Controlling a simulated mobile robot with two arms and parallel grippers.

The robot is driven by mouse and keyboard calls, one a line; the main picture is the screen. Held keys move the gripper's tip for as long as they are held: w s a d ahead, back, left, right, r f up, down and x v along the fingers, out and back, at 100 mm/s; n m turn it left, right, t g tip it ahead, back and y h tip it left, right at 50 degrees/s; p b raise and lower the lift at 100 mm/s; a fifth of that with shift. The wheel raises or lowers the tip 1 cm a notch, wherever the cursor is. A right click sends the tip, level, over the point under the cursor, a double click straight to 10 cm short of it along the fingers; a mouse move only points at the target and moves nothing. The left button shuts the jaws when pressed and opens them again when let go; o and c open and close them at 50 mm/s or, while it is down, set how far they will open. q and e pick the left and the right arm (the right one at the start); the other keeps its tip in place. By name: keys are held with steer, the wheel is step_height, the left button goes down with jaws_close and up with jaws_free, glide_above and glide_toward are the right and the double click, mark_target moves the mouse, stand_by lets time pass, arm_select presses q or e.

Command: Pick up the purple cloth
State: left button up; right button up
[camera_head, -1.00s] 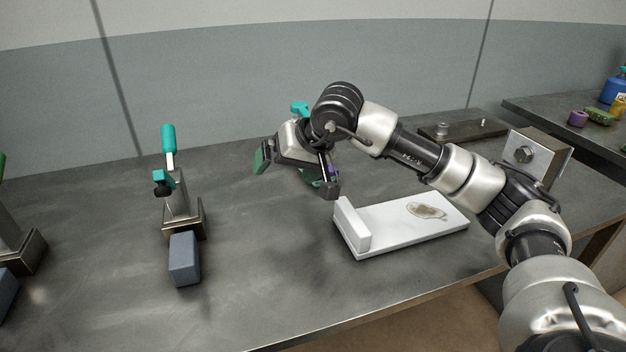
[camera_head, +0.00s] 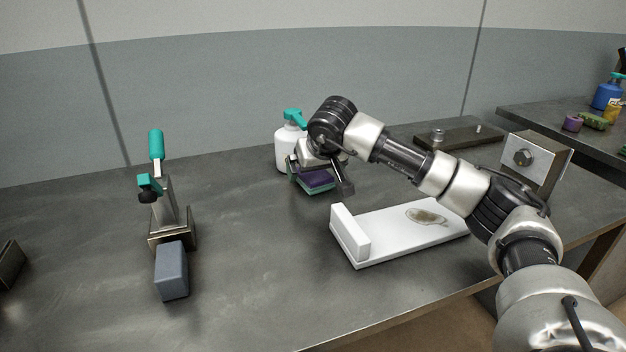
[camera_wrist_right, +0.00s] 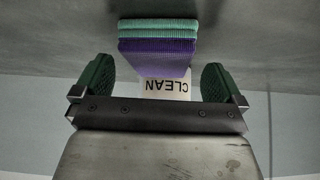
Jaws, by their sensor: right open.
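The purple cloth (camera_head: 317,178) lies folded on the bench, on top of a teal-green cloth (camera_head: 321,189). Both show in the right wrist view, the purple cloth (camera_wrist_right: 155,50) and the teal cloth (camera_wrist_right: 158,27), with ribbed edges facing the camera. My right gripper (camera_head: 318,180) is open around the cloth area in the head view. In the wrist view its green-padded fingers (camera_wrist_right: 158,76) stand on either side of the purple cloth, apart from it, with nothing between them gripped. My left gripper is not in view.
A white bottle with teal top (camera_head: 290,148) stands behind the cloths. A white tray (camera_head: 395,232) lies right of my gripper. A clamp (camera_head: 168,210) and grey block (camera_head: 172,270) stand left. A white "CLEAN" label (camera_wrist_right: 165,85) shows upside down.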

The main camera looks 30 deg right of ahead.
steer(key=shift+x, duration=0.85)
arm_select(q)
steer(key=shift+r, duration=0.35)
arm_select(e)
steer(key=shift+s, duration=0.1)
steer(key=shift+c, duration=0.5)
steer(key=c, duration=1)
steer(key=shift+r, duration=0.1)
steer(key=shift+s+r, duration=0.2)
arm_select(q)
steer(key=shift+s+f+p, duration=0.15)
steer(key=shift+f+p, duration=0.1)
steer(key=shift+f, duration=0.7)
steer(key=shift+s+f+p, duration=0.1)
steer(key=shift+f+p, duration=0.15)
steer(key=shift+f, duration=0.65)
arm_select(e)
steer(key=shift+s+a+r, duration=0.55)
steer(key=shift+s+r, duration=0.7)
steer(key=shift+s, duration=0.95)
steer(key=shift+s+a+r, duration=0.5)
steer(key=shift+s+r, duration=0.75)
steer(key=shift+s, duration=0.95)
steer(key=shift+s+a+r, duration=0.55)
steer(key=shift+s+r, duration=0.65)
steer(key=shift+s, duration=1)
